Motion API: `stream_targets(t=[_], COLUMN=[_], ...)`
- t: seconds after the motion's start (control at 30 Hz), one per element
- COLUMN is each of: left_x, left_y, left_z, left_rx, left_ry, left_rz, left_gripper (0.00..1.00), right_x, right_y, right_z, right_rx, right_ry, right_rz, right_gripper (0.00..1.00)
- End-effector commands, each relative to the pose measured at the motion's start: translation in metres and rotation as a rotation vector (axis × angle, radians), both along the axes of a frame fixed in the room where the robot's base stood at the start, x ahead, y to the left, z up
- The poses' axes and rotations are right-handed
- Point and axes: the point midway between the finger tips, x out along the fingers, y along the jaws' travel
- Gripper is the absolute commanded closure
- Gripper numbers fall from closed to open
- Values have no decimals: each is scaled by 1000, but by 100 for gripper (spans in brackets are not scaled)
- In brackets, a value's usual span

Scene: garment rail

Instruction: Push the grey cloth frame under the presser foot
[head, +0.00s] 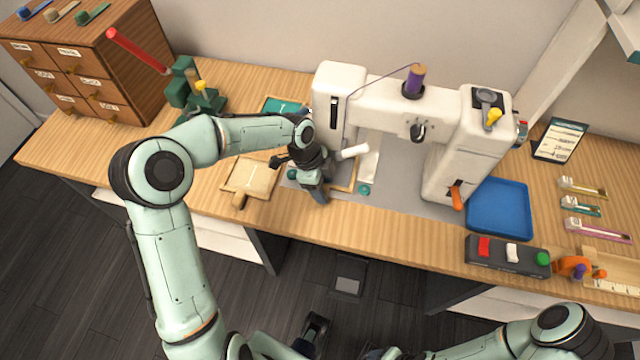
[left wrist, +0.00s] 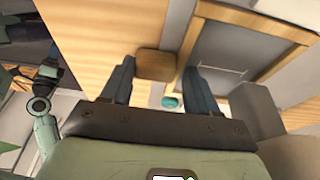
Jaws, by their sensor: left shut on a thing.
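The grey cloth frame, a wooden border around grey cloth, shows in the left wrist view (left wrist: 200,38). In the head view it lies on the table under the left end of the white sewing machine (head: 345,85), mostly hidden by my wrist. My left gripper (head: 318,195) is at the frame's near left side, close above the table. In the left wrist view its two fingers (left wrist: 157,85) are on either side of a wooden tab (left wrist: 156,65) beside the frame's border, and it is shut on this tab. The presser foot is hidden. My right gripper is not in view.
A second, beige frame with a handle (head: 252,178) lies left of my gripper. A green stand (head: 185,90) and wooden drawers (head: 85,60) are farther left. A blue tray (head: 498,208) and a switch box (head: 505,255) stand right of the machine. The front left tabletop is clear.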

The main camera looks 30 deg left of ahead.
Motion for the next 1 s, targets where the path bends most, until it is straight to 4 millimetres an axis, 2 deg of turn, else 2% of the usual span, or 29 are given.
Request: stream_targets(t=[0.17,0.2,0.27,0.63,1.0], left_x=[-1,-1,-1,-1,-4], left_y=[0,0,0,3,19], left_z=[-1,-1,-1,5,60], left_rx=[-1,-1,-1,2,2], left_ry=[3,3,3,1,-1], left_rz=[1,1,1,2,3], left_gripper=[74,30,11,10,10], right_x=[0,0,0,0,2], right_y=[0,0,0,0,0], right_z=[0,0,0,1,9], right_rx=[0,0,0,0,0], right_ry=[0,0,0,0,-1], right_rz=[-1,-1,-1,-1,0], right_gripper=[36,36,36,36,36])
